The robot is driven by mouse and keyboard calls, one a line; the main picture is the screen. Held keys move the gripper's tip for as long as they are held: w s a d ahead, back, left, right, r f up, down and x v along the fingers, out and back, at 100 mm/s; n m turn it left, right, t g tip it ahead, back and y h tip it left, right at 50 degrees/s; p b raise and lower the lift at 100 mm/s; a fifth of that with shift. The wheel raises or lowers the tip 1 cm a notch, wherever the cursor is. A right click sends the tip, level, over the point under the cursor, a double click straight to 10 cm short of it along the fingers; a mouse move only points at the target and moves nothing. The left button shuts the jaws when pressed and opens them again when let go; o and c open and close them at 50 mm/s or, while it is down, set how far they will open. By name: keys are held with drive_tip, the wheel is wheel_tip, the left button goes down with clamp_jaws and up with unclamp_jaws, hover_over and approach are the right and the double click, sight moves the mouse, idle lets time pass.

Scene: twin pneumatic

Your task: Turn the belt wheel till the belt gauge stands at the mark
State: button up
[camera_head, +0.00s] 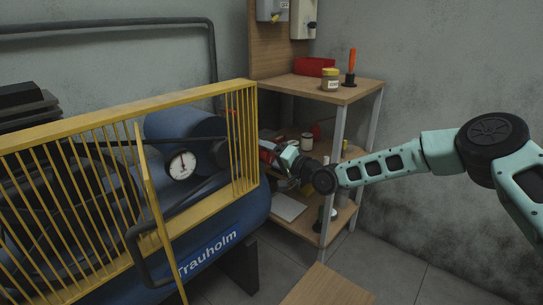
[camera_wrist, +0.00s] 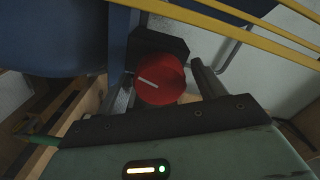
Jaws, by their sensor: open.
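A red round knob (camera_wrist: 160,82) with a white line across its face sits on a dark mount in the wrist view. It appears to be the belt wheel. My gripper (camera_wrist: 166,84) is open, with one finger on each side of the knob; I cannot tell whether they touch it. In the head view my gripper (camera_head: 284,158) is at the right end of the blue machine, by a patch of red. A round white gauge (camera_head: 182,165) faces out behind the yellow guard. Its dark needle points roughly upward; the mark is too small to read.
The yellow guard (camera_head: 130,113) runs along the machine; its bars (camera_wrist: 235,28) cross above the knob. A wooden shelf unit (camera_head: 350,92) stands close behind my gripper, holding a red bin (camera_head: 314,66), a jar (camera_head: 330,80) and an orange-handled tool (camera_head: 351,62).

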drive_tip(key=p+v, duration=0.2)
drive_tip(key=v, duration=1.5)
drive_tip(key=shift+d+p, duration=0.2)
drive_tip(key=shift+p, duration=0.15)
drive_tip(key=shift+s, duration=0.15)
idle(0.9)
